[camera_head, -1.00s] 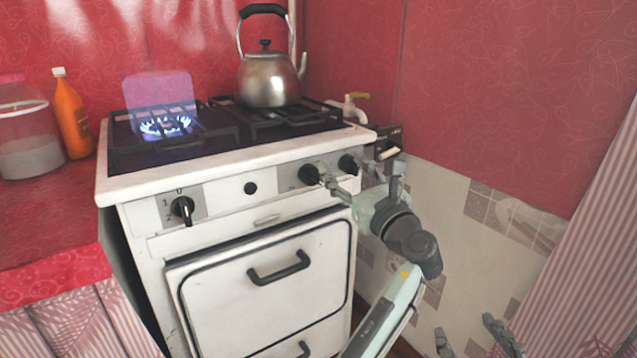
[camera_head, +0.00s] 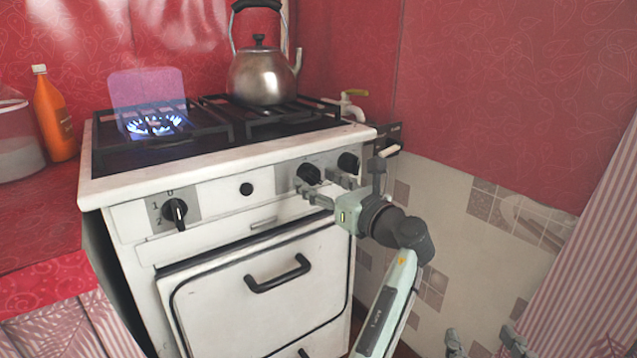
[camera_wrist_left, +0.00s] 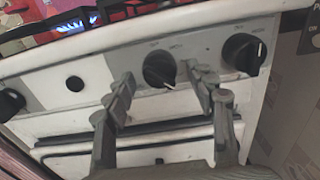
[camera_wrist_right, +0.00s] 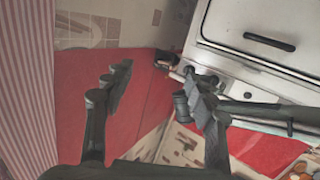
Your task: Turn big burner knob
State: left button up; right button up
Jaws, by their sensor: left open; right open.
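The white stove's front panel carries several black knobs. One knob is at the left (camera_head: 174,212), one right of centre (camera_head: 309,174), and one at the right end (camera_head: 348,162). My left gripper (camera_head: 326,188) is open, just in front of the right-of-centre knob. In the left wrist view that knob (camera_wrist_left: 159,69) shows between the spread fingertips (camera_wrist_left: 164,79), with its white mark tilted down-right; contact cannot be told. The right-end knob (camera_wrist_left: 243,54) is just right of the fingers. My right gripper (camera_head: 484,343) is open and empty at the lower right, away from the stove.
The back-left burner (camera_head: 154,125) has a blue flame and a translucent purple block over it. A metal kettle (camera_head: 262,78) stands on the right grates. An orange bottle (camera_head: 54,115) is on the left counter. The oven handle (camera_head: 278,274) juts out below the panel.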

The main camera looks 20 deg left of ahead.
pick_arm(q)
jog(key=shift+a, duration=0.1)
jog(key=c, duration=1.2)
jog(key=shift+o, duration=0.2)
